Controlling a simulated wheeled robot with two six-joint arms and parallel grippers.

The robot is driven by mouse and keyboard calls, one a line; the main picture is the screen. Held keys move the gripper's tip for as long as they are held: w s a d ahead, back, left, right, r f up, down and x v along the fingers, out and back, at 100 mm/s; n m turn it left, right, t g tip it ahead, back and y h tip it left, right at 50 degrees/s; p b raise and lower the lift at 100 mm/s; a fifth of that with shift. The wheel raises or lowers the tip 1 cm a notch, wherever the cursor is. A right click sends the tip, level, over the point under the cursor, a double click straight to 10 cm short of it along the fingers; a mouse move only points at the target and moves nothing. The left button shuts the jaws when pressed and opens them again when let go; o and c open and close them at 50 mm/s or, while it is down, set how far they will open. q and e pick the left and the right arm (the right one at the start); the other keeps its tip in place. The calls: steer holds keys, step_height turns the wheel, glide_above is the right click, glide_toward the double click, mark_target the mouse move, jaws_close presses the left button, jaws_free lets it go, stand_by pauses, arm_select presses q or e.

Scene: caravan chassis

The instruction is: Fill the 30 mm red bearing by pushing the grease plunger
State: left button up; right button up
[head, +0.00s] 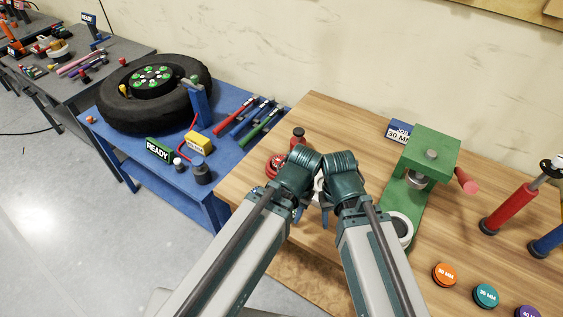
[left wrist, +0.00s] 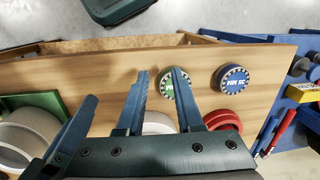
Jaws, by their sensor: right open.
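The red bearing (left wrist: 222,121) lies on the wooden bench at the lower right of the left wrist view. In the head view the red item (head: 275,162) beside my left forearm looks like it, partly covered. My right gripper (head: 312,214) is low over the bench, open, mostly behind my arms. My left gripper (left wrist: 160,73) has its fingers apart over the bench, with nothing clearly held.
Green (left wrist: 168,86) and blue (left wrist: 233,77) bearings lie near the bench edge. Orange (head: 445,274), teal (head: 485,295) and purple (head: 527,312) discs lie front right. Red (head: 510,209) and blue tools stand beyond. A blue table (head: 160,185) with a tyre stands left.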

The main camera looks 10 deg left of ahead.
arm_select(q)
jaws_close()
stand_by(1.2)
